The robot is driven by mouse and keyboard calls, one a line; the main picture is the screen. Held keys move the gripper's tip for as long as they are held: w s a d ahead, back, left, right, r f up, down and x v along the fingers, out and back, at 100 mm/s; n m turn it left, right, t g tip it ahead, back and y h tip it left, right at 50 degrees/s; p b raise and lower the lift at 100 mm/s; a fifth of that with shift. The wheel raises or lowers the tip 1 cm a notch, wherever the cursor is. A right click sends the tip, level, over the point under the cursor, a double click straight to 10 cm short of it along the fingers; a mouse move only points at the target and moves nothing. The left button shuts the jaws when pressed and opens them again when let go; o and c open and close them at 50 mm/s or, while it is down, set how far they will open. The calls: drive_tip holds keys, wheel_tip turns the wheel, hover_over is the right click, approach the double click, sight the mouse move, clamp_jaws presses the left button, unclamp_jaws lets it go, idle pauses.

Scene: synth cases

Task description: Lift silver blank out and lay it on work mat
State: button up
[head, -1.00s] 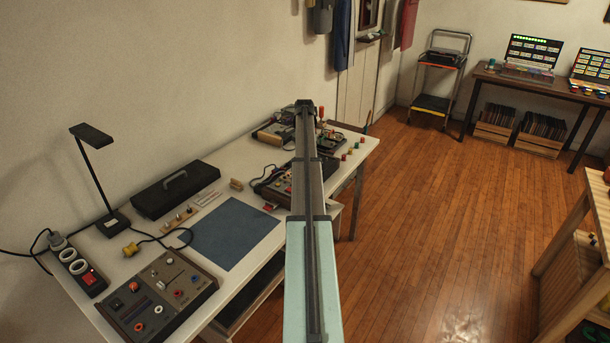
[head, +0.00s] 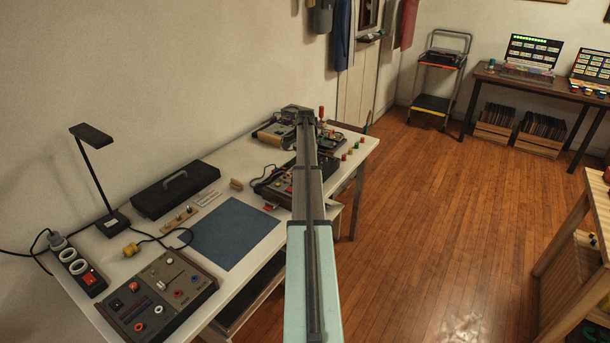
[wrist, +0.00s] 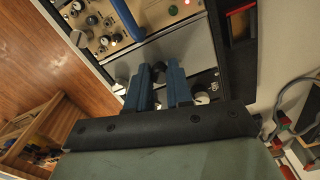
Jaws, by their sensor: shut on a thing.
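In the wrist view the silver blank (wrist: 180,56) is a plain, smooth grey plate between a tan panel with knobs and a dark panel. My gripper (wrist: 159,69), with blue fingers, is shut on the blank near its lower edge. I cannot tell whether the plate is clear of the rack around it. In the head view my arm hides the gripper and the blank. The work mat (head: 236,232) is a flat blue-grey rectangle on the white table, bare, to the left of my arm.
A control box (head: 158,292) stands in front of the mat, and a black case (head: 175,188) and a desk lamp (head: 93,137) behind it to the left. A yellow plug (head: 131,250) with a cable lies beside the mat. Gear with knobs (head: 280,185) stands right of the mat.

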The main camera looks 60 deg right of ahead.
clamp_jaws()
drive_tip(key=shift+r, duration=0.15)
wheel_tip(320, 180, up, 13)
idle(1.3)
drive_tip(key=shift+r, duration=0.1)
